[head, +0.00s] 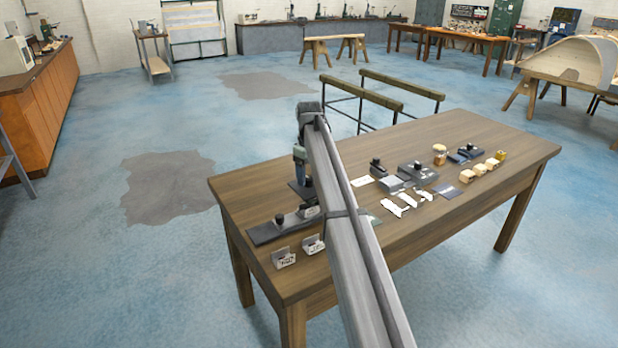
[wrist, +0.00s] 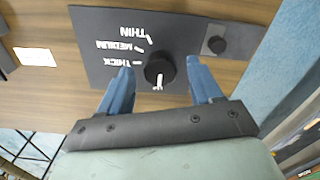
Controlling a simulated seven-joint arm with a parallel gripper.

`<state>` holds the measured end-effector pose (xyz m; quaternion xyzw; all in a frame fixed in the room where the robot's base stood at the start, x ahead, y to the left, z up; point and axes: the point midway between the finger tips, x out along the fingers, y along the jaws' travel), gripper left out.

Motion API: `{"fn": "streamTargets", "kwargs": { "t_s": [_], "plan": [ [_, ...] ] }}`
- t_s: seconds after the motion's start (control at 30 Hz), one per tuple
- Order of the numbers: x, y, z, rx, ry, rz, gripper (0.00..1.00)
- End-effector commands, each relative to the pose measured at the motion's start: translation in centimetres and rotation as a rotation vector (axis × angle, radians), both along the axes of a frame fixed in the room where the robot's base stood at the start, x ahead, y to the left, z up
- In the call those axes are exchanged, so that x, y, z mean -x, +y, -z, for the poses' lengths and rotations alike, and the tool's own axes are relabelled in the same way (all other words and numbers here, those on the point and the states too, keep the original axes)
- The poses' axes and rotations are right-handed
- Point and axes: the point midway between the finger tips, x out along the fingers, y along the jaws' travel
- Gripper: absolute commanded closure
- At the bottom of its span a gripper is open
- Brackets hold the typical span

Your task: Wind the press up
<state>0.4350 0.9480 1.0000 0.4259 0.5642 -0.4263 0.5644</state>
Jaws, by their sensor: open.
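A dark flat panel (wrist: 105,50) lies on the wooden table, printed THIN, MEDIUM and THICK. A round black knob (wrist: 160,68) stands on it. A white pointer mark (wrist: 158,83) on the knob's near side points toward my gripper, away from the three labels. My gripper (wrist: 160,66) is open, its two blue fingers on either side of the knob, with visible gaps in the wrist view. In the head view my gripper (head: 300,157) is low over the table's left part, and my arm hides much around it. Nothing in view is clearly recognisable as a press.
A smaller dark plate with a black knob (wrist: 217,45) adjoins the panel. A white card (wrist: 35,57) lies left of it. The table (head: 400,245) also holds a long dark plate (head: 270,231), small labelled stands (head: 284,258), dark boxes (head: 415,174) and wooden blocks (head: 467,175).

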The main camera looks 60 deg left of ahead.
Motion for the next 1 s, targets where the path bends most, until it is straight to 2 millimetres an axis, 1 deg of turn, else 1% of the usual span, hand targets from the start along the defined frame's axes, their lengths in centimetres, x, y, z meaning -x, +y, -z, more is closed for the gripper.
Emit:
{"fn": "streamTargets", "kwargs": {
  "t_s": [0.3,0.53,0.73,0.83,1.0],
  "plan": [
    [-0.1,0.2,-6.1,-0.002,-0.001,0.0,0.35],
    [0.0,0.1,-10.0,-0.001,-0.001,0.0,0.35],
    [0.0,0.1,-11.9,0.0,-0.001,0.0,0.35],
    [0.0,0.0,-12.3,0.0,0.0,0.0,0.35],
    [0.0,0.0,-12.5,0.0,0.0,0.0,0.35]
  ]
}}
